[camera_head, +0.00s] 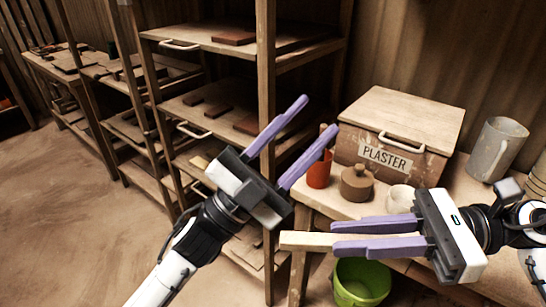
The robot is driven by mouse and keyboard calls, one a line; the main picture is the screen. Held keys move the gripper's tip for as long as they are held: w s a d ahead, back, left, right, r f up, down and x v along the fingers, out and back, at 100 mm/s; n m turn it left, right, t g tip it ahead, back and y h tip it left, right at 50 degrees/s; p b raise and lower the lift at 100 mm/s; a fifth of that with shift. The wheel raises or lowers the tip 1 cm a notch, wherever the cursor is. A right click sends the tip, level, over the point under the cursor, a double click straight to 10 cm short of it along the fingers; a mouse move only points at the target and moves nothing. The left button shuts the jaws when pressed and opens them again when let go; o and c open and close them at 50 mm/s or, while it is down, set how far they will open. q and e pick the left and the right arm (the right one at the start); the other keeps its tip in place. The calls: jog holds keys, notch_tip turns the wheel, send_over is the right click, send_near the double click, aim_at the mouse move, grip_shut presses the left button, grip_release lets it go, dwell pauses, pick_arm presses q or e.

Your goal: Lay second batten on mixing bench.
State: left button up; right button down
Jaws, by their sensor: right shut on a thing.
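My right gripper (334,236) is shut on a pale wooden batten (303,240). The batten lies between its purple fingers and sticks out to the left past the fingertips. It shows in front of the mixing bench (326,203), near the bench's front edge; I cannot tell whether it touches the bench. My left gripper (316,115) is open and empty, its fingers pointing up and right. Its fingertips show in front of the shelf post and near the plaster box (405,118).
On the bench are a red cup (319,172), a brown lidded pot (357,183), a small pale cup (401,199) and a grey jug (496,150). A green bucket (361,283) stands below. Wooden shelves (215,40) with dark tiles stand left. Open floor lies far left.

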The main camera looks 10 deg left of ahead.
pick_arm(q)
jog(key=s+d+r+m+g+h, duration=0.5)
jog(key=s+r+m+g, duration=0.15)
jog(key=m+g, duration=0.7)
jog(key=s+d+r+m+g+y, duration=0.25)
jog(key=s+m+g, duration=0.35)
jog(key=m+g, duration=0.35)
jog(key=m+t+y, duration=0.7)
jog(key=m+y, duration=0.2)
jog(key=y, duration=0.9)
send_near(311, 237)
notch_tip(311, 237, up, 4)
jog(key=a, duration=0.1)
jog(key=x, duration=1.2)
jog(key=shift+a+f, duration=0.25)
